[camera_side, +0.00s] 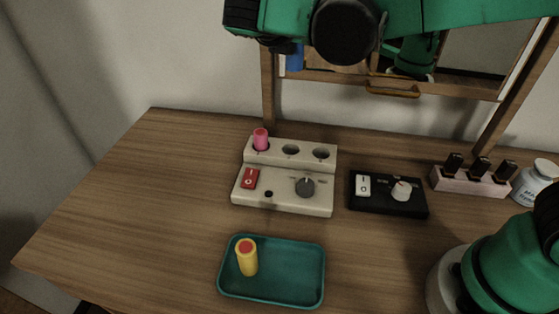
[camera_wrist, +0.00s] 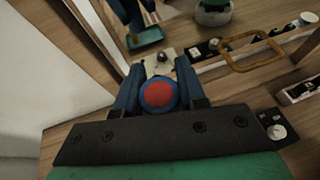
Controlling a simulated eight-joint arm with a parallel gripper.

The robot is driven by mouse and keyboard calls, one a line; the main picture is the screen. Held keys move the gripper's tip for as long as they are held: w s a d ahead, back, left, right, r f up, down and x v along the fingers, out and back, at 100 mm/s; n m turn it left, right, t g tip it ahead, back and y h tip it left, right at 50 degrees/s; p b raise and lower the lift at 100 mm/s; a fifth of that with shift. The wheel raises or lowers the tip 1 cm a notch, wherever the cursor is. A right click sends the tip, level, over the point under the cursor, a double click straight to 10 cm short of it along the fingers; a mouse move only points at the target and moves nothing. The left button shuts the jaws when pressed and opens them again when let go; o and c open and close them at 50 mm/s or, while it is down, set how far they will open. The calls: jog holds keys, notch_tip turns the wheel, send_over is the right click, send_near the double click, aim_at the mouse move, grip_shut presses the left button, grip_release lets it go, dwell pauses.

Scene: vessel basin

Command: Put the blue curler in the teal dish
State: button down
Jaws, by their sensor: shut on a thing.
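The blue curler (camera_wrist: 158,93), with a red end face, sits between the two blue fingers of my gripper (camera_wrist: 158,78) in the wrist view. The gripper is shut on it. In the side view a small blue part (camera_side: 294,58) shows under my arm, high in front of the mirror; I cannot tell if it is curler or finger. The teal dish (camera_side: 289,297) lies at the front of the table, well below the gripper. A yellow curler (camera_side: 247,260) with a red top stands in its left part. The right part of the dish is bare.
A cream curler heater (camera_side: 283,207) stands behind the dish, with a pink curler (camera_side: 261,139) in its left hole and two empty holes. A black control box (camera_side: 388,207), a pink holder (camera_side: 469,185) and a white jar (camera_side: 534,183) are to the right. A wood-framed mirror (camera_side: 391,84) stands behind.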

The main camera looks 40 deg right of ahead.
jog(key=s+d+r+n+t+y, duration=0.1)
jog(key=d+r+n+t+y, duration=0.25)
jog(key=n+t+y, duration=0.35)
jog(key=shift+w+a+f+m+g+h, duration=0.15)
jog(key=shift+a+f+m+g+h, duration=0.45)
jog(key=shift+m+g+h, duration=0.6)
jog(key=shift+w+a+f+m+g+h, duration=0.2)
jog(key=shift+a+f+m+g+h, duration=0.35)
jog(key=shift+m+g+h, duration=0.65)
jog(key=shift+w+a+f+m+g+h, duration=0.15)
jog(key=shift+a+f+m+g+h, duration=0.45)
jog(key=shift+m+g+h, duration=0.6)
notch_tip(320, 180, down, 19)
jog(key=shift+f, duration=0.15)
